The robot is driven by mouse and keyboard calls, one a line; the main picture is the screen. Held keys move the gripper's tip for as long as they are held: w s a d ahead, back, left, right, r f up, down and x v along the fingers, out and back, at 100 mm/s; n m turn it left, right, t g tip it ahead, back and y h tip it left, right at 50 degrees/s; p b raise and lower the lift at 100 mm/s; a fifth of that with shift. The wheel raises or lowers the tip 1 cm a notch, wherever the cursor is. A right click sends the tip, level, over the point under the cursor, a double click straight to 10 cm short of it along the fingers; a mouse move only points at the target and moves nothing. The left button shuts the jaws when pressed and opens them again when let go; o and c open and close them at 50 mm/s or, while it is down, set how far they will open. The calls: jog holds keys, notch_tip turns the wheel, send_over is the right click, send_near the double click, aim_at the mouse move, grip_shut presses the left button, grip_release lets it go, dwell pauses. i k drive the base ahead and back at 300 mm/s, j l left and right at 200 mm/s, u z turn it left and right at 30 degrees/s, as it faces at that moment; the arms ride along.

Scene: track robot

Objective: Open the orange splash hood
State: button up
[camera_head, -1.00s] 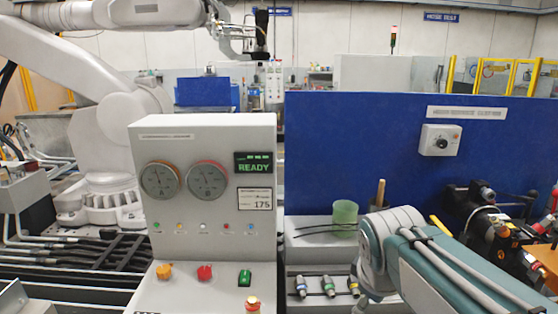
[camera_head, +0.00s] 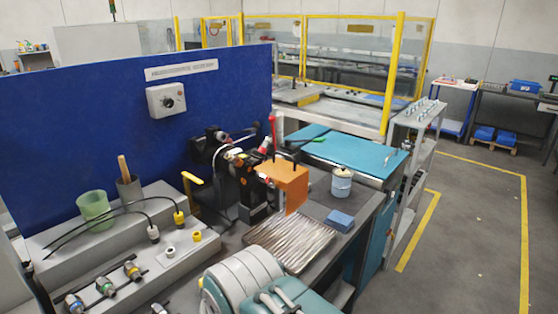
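The orange splash hood (camera_head: 288,185) is a small boxy cover near the middle of the body camera view. It sits at the front of a dark machine (camera_head: 245,180) with red and black fittings. Its front face hangs down over the near side, above a ribbed metallic tray (camera_head: 290,243). Part of my arm shows at the bottom edge, in front of the bench and apart from the hood. My gripper is not in view.
A blue panel (camera_head: 120,125) with a grey dial box (camera_head: 166,99) stands behind the bench. A white canister (camera_head: 341,183) and a blue block (camera_head: 340,221) lie right of the hood. A grey ledge at left holds a green cup (camera_head: 94,206) and connectors. Open floor lies right.

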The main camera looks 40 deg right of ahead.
aim_at(295, 184)
jog(key=l+z, duration=0.8)
jog(key=k, duration=0.05)
